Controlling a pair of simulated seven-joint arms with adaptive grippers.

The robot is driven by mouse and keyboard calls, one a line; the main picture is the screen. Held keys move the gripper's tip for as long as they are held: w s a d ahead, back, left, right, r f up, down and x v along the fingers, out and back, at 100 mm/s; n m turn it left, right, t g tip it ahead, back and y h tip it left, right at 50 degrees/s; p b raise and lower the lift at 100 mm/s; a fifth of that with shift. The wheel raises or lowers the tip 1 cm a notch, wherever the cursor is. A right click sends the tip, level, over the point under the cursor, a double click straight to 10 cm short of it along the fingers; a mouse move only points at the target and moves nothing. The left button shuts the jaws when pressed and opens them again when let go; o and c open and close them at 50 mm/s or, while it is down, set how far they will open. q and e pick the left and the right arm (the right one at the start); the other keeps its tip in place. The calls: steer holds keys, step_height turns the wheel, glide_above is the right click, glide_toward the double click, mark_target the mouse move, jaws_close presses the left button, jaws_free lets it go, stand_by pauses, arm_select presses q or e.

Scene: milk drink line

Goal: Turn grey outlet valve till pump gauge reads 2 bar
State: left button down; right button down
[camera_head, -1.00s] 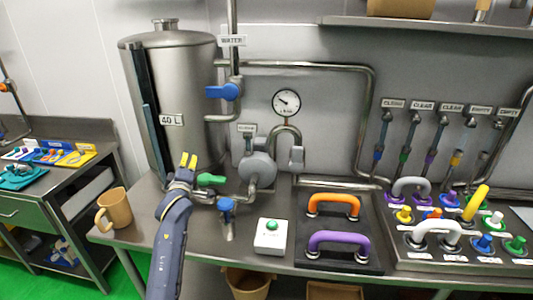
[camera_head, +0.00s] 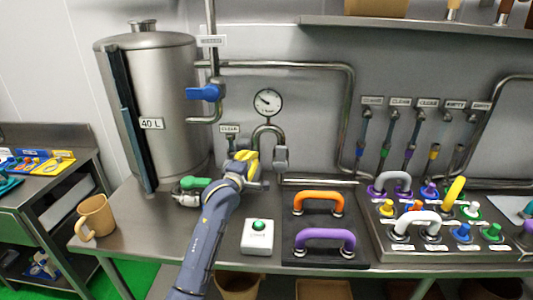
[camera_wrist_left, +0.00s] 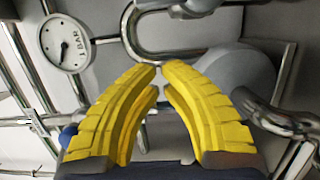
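The grey outlet valve (camera_head: 281,157) sits on the pipe just right of the pump, its handle upright. The round pump gauge (camera_head: 268,103) hangs on the wall above; its needle points to the upper left, but the scale is too small to read. The gauge (camera_wrist_left: 67,43) also shows at the upper left of the left wrist view. My left gripper (camera_head: 249,161) is in front of the pump, left of the valve and apart from it. Its yellow fingertips (camera_wrist_left: 161,65) come together with nothing seen between them. The grey pump body (camera_wrist_left: 220,72) lies behind them. My right gripper is out of view.
The steel tank (camera_head: 155,95), blue water valve (camera_head: 205,92) and green-handled valve (camera_head: 195,183) are to the left. A green button box (camera_head: 257,235), an orange handle (camera_head: 318,197) and a purple handle (camera_head: 324,238) stand in front. A brown mug (camera_head: 96,217) is at the left edge.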

mark_target(281, 160)
arm_select(q)
steer(key=w+d, duration=0.4)
steer(key=d, duration=0.1)
steer(key=shift+d, duration=0.15)
stand_by(0.7)
